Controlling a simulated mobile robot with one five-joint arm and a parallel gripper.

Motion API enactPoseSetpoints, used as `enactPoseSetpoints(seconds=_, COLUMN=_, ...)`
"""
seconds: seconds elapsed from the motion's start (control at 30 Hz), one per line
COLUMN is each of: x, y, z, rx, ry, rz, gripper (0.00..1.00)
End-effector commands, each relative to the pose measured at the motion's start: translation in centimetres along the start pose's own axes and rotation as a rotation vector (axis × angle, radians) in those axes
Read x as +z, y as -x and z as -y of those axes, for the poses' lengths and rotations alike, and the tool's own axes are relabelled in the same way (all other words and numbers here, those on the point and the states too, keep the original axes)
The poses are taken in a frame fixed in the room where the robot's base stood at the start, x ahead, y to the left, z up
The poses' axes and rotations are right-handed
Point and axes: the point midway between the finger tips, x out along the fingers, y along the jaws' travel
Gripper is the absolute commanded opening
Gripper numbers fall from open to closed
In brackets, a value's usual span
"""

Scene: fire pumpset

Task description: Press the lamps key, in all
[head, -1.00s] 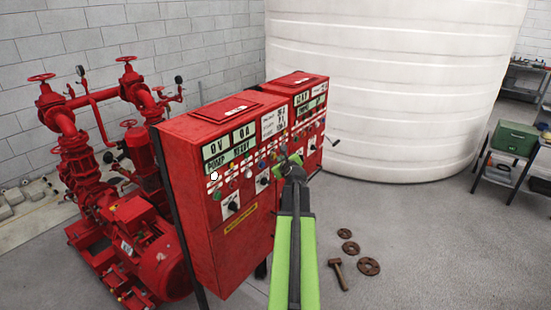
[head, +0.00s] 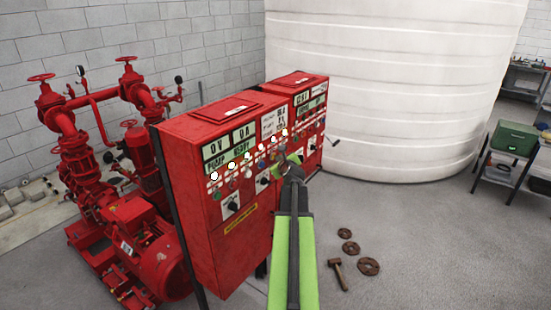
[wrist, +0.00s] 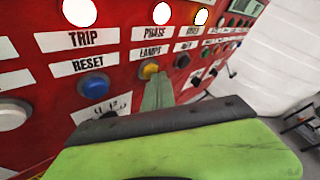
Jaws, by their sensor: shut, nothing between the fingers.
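The lamps key is a yellow round button (wrist: 149,70) under the label LAMPS (wrist: 152,52) in the wrist view, on the red panel (head: 240,205). My gripper (wrist: 156,84) is shut and empty, its fingertips right at the lower edge of the yellow key, seemingly touching it. The tips cover part of the key. In the head view my gripper (head: 288,162) reaches the panel front and hides the key there. Several round lamps glow white along the row above the keys, among them one above TRIP (wrist: 79,11) and one above PHASE (wrist: 161,13).
The blue RESET key (wrist: 94,87) is left of the yellow key. More keys and knobs continue along the panel. A red pump (head: 145,245) stands left and a white tank (head: 400,90) behind. Rusty rings (head: 368,266) and a hammer (head: 338,272) lie on the floor at right.

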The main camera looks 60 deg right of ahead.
Motion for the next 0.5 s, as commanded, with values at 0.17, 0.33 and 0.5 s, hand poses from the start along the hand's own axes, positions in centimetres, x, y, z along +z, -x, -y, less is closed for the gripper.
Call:
enactPoseSetpoints(seconds=0.17, x=-0.47, y=0.66, z=0.43, rx=0.0, ry=-0.002, rz=0.0, gripper=0.0)
enactPoseSetpoints(seconds=0.33, x=-0.82, y=1.07, z=0.8, rx=0.0, ry=-0.001, rz=0.0, gripper=0.0)
enactPoseSetpoints(seconds=0.5, x=-0.87, y=1.02, z=0.93, rx=-0.001, ry=-0.001, rz=-0.001, gripper=0.0)
